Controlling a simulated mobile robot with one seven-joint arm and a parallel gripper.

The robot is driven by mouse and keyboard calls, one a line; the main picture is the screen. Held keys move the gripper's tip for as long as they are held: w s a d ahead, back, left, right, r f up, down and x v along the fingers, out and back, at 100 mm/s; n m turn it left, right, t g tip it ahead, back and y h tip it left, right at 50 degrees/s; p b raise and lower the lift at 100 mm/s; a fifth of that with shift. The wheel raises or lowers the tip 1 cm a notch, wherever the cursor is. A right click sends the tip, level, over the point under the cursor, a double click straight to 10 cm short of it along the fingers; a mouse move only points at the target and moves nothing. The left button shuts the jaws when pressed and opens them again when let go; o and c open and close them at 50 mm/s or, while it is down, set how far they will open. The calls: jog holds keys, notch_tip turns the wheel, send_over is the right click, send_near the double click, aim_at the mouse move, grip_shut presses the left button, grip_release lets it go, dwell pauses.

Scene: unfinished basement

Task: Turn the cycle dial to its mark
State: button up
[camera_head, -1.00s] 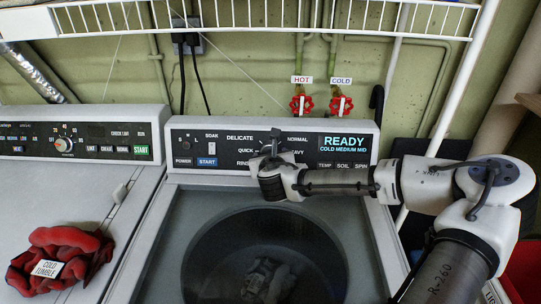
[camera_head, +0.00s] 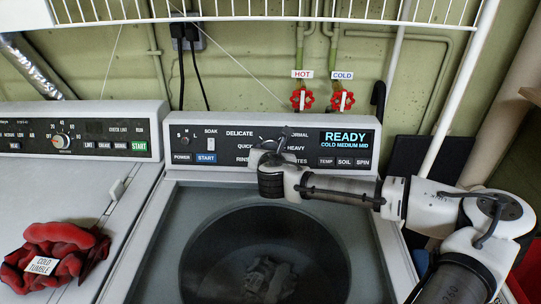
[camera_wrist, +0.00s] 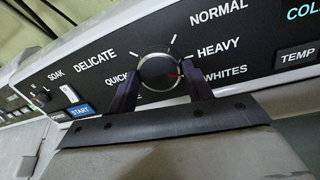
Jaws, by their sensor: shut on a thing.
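The cycle dial (camera_wrist: 158,70) is a round dark knob with a silver rim on the washer's black control panel (camera_wrist: 240,62). Short white ticks and the words QUICK, DELICATE, NORMAL, HEAVY and WHITES surround it; one word below is hidden. A small red mark on the dial's right side points roughly between HEAVY and WHITES. My gripper (camera_wrist: 160,86) has one dark finger on each side of the dial and is shut on it. In the head view my gripper (camera_head: 268,151) hides most of the dial.
The washer display (camera_head: 346,141) reads READY, COLD MEDIUM MID. Red HOT (camera_head: 302,99) and COLD (camera_head: 343,101) valves and a wire shelf (camera_head: 250,10) are above.

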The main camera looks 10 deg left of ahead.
jog(key=m+b, duration=0.2)
jog(key=m, duration=0.1)
jog(key=shift+f+t, duration=0.2)
jog(key=shift+t, duration=0.1)
jog(key=shift+r+m+b, duration=0.1)
jog(key=shift+m+b, duration=0.45)
jog(key=shift+m, duration=0.75)
jog(key=o, duration=1)
jog(key=b+v, duration=0.3)
jog(key=v, duration=1.1)
jog(key=shift+a+r, duration=0.1)
jog(key=shift+a, duration=0.05)
